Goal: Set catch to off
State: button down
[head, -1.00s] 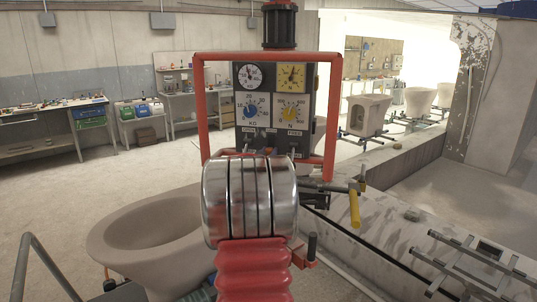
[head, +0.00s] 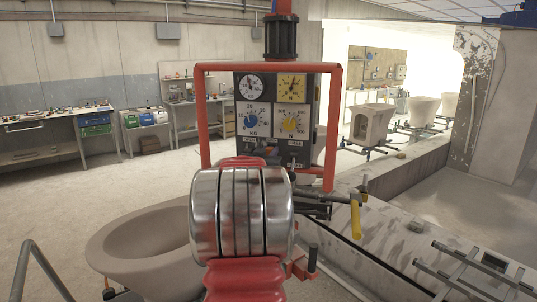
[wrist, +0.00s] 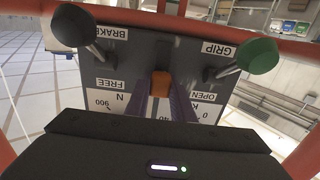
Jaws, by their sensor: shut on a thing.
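A dark control panel (head: 298,117) with dials hangs in a red frame (head: 202,120). In the wrist view, an orange piece (wrist: 160,84) stands at the panel's middle, between the purple fingers of my gripper (wrist: 159,95). The fingers are shut on it. A lever with a black knob (wrist: 74,24) is to the left, by the labels BRAKE and FREE. A lever with a green knob (wrist: 257,56) is to the right, by GRIP and OPEN. No label reading catch or off is legible. In the head view my arm hides the gripper.
A beige ceramic bowl (head: 115,240) stands at lower left. A grey rail (head: 38,268) is at the near left. Workbenches (head: 50,118) line the back wall, with open floor before them.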

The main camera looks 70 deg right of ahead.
jog(key=c, duration=1.9)
grip_release()
jog(key=shift+r, duration=0.4)
jog(key=o, duration=0.4)
jog(key=shift+f, duration=0.2)
jog(key=shift+a, duration=0.1)
jog(key=shift+s+a, duration=0.3)
jog(key=shift+a, duration=1.95)
jog(key=shift+s+a, duration=0.3)
jog(key=shift+a, duration=2)
jog(key=shift+s+a, duration=0.3)
jog(key=shift+a, duration=1.95)
